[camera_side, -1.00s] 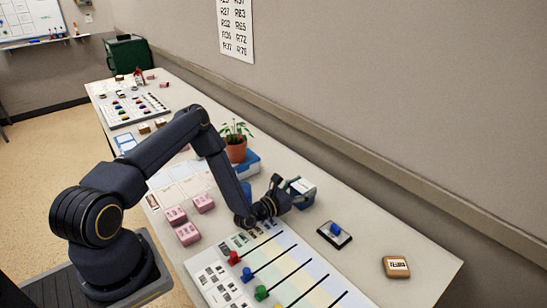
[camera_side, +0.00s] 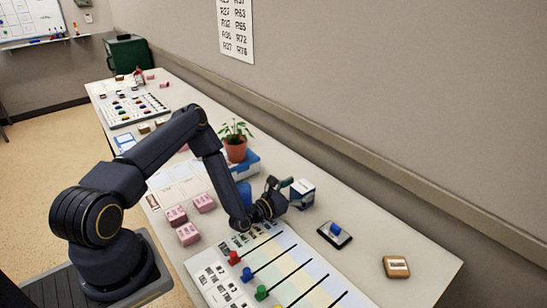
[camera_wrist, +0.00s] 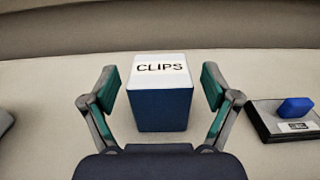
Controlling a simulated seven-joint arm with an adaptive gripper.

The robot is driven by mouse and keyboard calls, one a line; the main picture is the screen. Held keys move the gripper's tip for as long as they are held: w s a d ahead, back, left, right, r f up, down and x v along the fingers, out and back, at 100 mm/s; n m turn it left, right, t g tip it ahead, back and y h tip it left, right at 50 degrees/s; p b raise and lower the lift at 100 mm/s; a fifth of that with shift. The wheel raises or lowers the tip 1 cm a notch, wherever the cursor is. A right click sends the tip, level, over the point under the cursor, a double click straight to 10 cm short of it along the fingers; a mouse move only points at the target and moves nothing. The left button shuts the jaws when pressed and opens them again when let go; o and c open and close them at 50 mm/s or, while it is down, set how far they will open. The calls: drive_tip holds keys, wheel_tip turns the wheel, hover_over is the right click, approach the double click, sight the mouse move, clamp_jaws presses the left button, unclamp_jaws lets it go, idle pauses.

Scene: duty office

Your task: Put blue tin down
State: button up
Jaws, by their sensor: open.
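The blue tin (camera_side: 302,197) has a white top and stands upright on the table, just right of my gripper (camera_side: 278,190) in the side view. In the wrist view the tin (camera_wrist: 162,108) is in the middle, and its white band reads "CLIPS". My gripper (camera_wrist: 160,92) is open and empty, with a finger on each side of the tin. Clear gaps show between the tin and both green-padded fingers. My gripper hides part of the table beside the tin in the side view.
A dark pad with a blue piece (camera_side: 335,232) lies right of the tin. A wooden block (camera_side: 396,267) lies near the table end. A potted plant (camera_side: 235,148), pink boxes (camera_side: 188,233) and a striped board (camera_side: 285,270) are nearby. The wall runs behind.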

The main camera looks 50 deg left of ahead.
drive_tip(key=s, duration=1)
drive_tip(key=shift+d+r, duration=0.1)
drive_tip(key=shift+r, duration=0.15)
drive_tip(key=w+d+r+m+h, duration=0.1)
drive_tip(key=d+r+m+h, duration=0.65)
drive_tip(key=r+h, duration=0.3)
drive_tip(key=s+d+r+m+g+h, duration=0.5)
drive_tip(key=s+d+r+m+g, duration=0.75)
drive_tip(key=m+g, duration=0.5)
drive_tip(key=s+a+m+g+y, duration=0.2)
drive_tip(key=s+a+m+y, duration=0.2)
drive_tip(key=s+m+y, duration=0.4)
drive_tip(key=s+a+r+m+t+y, duration=0.1)
drive_tip(key=a+r+m+t+y, duration=0.2)
drive_tip(key=a+r+t+y, duration=0.3)
drive_tip(key=a+t+y, duration=0.1)
drive_tip(key=a, duration=0.3)
drive_tip(key=shift+s+r, duration=0.2)
drive_tip(key=shift+s, duration=0.2)
drive_tip(key=shift+a+y, duration=0.1)
drive_tip(key=shift+y, duration=0.15)
